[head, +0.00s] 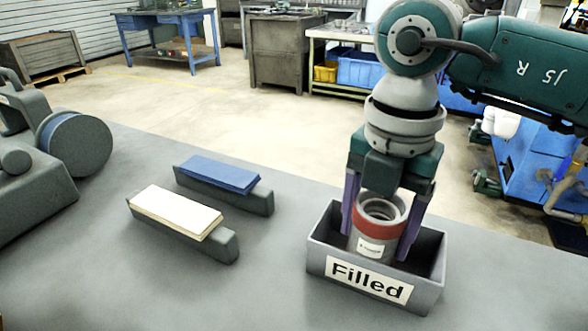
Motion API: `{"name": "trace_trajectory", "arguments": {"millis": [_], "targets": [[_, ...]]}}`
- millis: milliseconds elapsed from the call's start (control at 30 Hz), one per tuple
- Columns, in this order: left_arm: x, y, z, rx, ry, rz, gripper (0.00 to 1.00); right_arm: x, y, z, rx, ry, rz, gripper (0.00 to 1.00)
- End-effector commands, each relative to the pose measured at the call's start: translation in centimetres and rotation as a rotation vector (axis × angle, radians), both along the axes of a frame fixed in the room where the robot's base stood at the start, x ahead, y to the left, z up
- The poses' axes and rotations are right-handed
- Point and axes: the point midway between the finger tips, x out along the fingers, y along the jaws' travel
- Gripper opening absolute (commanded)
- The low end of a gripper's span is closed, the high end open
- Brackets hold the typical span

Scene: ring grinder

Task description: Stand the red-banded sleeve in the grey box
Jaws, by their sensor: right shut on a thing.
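The red-banded sleeve (372,228) is a grey hollow cylinder with a red band near its top and a small white label. It stands about upright inside the grey box (324,266), which has a white "Filled" label on its front. My right gripper (380,228) comes down from above, with its purple fingers on either side of the sleeve, shut on it. The sleeve's lower end is hidden behind the box's front wall, so I cannot tell whether it touches the box floor. My left gripper is not in view.
A white-topped block (178,212) and a blue-topped block (219,174) lie on the grey table (200,285) left of the box. A grey machine with a round wheel (78,145) stands at the left. The table front between them is clear.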

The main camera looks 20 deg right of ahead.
Motion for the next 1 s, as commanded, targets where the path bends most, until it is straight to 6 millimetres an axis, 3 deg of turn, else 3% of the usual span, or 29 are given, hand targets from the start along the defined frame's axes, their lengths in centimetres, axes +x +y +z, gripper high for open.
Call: {"name": "trace_trajectory", "arguments": {"millis": [433,467,700,1000], "targets": [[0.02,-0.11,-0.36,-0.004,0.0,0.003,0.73,0.03,0.02,-1.07,0.001,-0.002,0.001,0.17],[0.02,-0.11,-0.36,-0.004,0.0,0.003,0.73,-0.02,0.01,-1.12,0.0,0.0,0.001,0.75],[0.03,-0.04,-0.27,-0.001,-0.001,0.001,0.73,-0.02,0.01,-1.02,0.0,0.0,0.001,1.0],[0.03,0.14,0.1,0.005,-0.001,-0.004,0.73,0.03,0.02,-0.39,0.001,-0.002,0.001,1.0]]}}
